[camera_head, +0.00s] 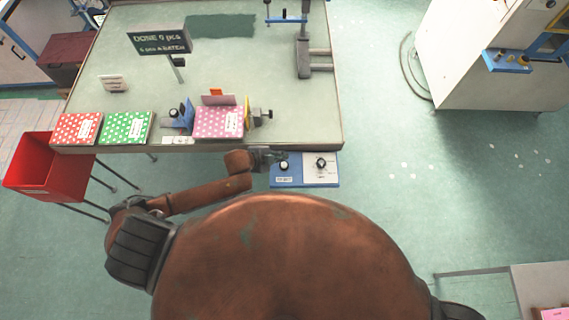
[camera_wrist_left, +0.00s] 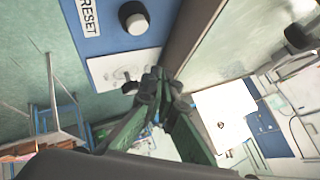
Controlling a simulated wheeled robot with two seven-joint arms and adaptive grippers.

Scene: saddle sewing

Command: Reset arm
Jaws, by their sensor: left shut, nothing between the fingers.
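A blue control panel (camera_head: 305,182) sits at the front edge of the work table. It carries a RESET label and a pale round button (camera_head: 284,165) with a dark collar on its left part, and a light plate with a dark knob (camera_head: 321,162) on its right part. My left gripper (camera_head: 278,157) is at the panel's left end, close to the button. In the left wrist view the closed fingertips (camera_wrist_left: 155,87) are over the light plate's edge, with the button (camera_wrist_left: 136,22) above them in the picture; contact cannot be told. My right gripper is not in view.
The table (camera_head: 300,120) holds red (camera_head: 76,128), green (camera_head: 125,127) and pink (camera_head: 216,122) dotted booklets, the pink one in a fixture. A sign (camera_head: 160,40) and a grey stand (camera_head: 303,55) stand behind. A red bin (camera_head: 45,170) is at left. The right floor is open.

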